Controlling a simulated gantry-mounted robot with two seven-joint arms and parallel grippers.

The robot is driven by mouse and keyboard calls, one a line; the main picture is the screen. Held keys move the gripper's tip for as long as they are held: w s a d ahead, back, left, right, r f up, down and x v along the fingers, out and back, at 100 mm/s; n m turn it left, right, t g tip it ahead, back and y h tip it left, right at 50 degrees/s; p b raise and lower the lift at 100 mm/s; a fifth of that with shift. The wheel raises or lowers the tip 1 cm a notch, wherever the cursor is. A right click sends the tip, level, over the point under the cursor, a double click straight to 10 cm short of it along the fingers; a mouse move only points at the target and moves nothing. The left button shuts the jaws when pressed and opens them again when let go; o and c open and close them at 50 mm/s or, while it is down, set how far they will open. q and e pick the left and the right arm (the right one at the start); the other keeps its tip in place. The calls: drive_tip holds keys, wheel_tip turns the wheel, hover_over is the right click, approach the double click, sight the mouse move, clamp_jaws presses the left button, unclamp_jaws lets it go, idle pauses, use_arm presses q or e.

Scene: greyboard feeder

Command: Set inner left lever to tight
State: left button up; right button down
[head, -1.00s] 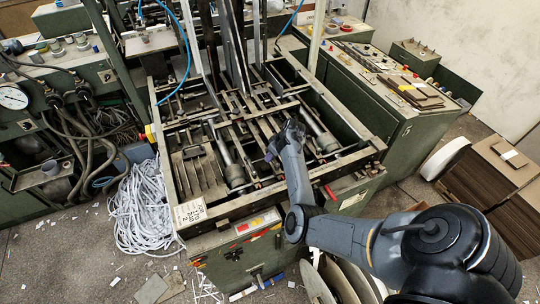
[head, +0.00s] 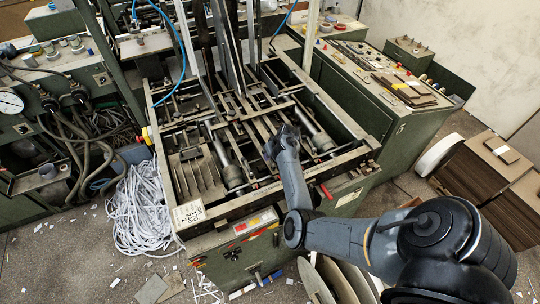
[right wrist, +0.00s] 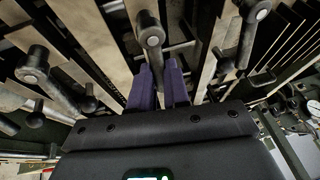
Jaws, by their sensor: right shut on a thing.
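The feeder frame (head: 228,205) holds bars, rods and levers. My right gripper (right wrist: 158,85) has two purple fingers around a metal lever (right wrist: 150,32) with a rounded end, and is shut on it. In the head view my right wrist (head: 283,142) is over the middle of the frame and hides the fingers and this lever. In the right wrist view, a similar lever (right wrist: 36,66) stands to the left and another (right wrist: 250,14) to the right. I cannot tell which side is tight. My left gripper is not in view.
Long rods and cross bars surround the gripper closely. A green control cabinet (head: 398,118) stands at the right, with stacked greyboard (head: 482,175) beyond it. White strip waste (head: 140,205) lies on the floor at the left. A red handle (head: 326,191) sticks out at the front.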

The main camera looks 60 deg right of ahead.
drive_tip(key=c, duration=1.1)
unclamp_jaws()
drive_tip(key=shift+s+r, duration=0.1)
drive_tip(key=shift+r, duration=0.05)
drive_tip(key=v, duration=1)
drive_tip(key=shift+r, duration=0.3)
drive_tip(key=shift+s, duration=0.1)
